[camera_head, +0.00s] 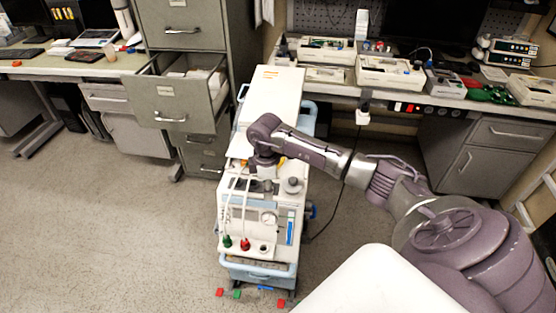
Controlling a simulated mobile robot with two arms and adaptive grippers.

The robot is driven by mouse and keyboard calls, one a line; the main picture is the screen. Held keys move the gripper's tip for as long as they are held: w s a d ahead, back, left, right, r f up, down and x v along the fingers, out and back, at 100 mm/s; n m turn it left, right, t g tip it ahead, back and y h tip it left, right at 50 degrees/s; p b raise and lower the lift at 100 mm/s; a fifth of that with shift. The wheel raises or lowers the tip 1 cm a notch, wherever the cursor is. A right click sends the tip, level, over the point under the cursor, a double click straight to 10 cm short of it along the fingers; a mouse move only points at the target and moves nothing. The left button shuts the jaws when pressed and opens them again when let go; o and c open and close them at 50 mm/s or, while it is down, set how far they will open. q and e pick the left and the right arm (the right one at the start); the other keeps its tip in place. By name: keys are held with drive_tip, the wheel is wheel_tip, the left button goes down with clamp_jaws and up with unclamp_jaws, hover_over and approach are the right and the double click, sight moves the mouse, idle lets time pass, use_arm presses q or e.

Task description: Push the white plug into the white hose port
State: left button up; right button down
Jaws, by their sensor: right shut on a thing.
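My right gripper (264,173) comes in from the right and points down over the top of the white and blue pump machine (266,213). It is shut on a small pale thing, which looks like the white plug; the fingers and wrist hide most of it. On the machine's lower front are a green plug (227,241) and a red plug (245,244), with white hoses running up from them. A pale round fitting beside the red plug (263,249) may be the white hose port; it is too small to be sure. My left gripper is out of view.
A grey knob (292,185) stands on the machine's top right, close to my gripper. Behind are a filing cabinet with an open drawer (178,104) and a workbench (440,95) with several devices. Grey floor (120,220) at left is free.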

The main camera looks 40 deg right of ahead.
drive_tip(key=shift+w+a+f+b, duration=0.1)
drive_tip(key=shift+a+f+b, duration=0.4)
drive_tip(key=shift+f+b, duration=3.2)
drive_tip(key=shift+w+a+f+b, duration=0.1)
drive_tip(key=shift+a+f+b, duration=0.45)
drive_tip(key=shift+f+b, duration=3.15)
drive_tip(key=shift+w+a+f+b, duration=0.1)
drive_tip(key=shift+a+f+b, duration=0.8)
drive_tip(key=shift+f, duration=5.1)
drive_tip(key=shift+d+f+b, duration=0.4)
drive_tip(key=shift+f+b, duration=0.45)
drive_tip(key=shift+b, duration=0.05)
drive_tip(key=shift+s+f+b, duration=0.1)
drive_tip(key=shift+f+b, duration=0.55)
drive_tip(key=shift+f, duration=0.25)
drive_tip(key=shift+s, duration=0.1)
drive_tip(key=c, duration=1.2)
unclamp_jaws()
drive_tip(key=shift+f, duration=0.1)
drive_tip(key=o, duration=0.3)
drive_tip(key=shift+f, duration=0.1)
drive_tip(key=shift+o, duration=0.2)
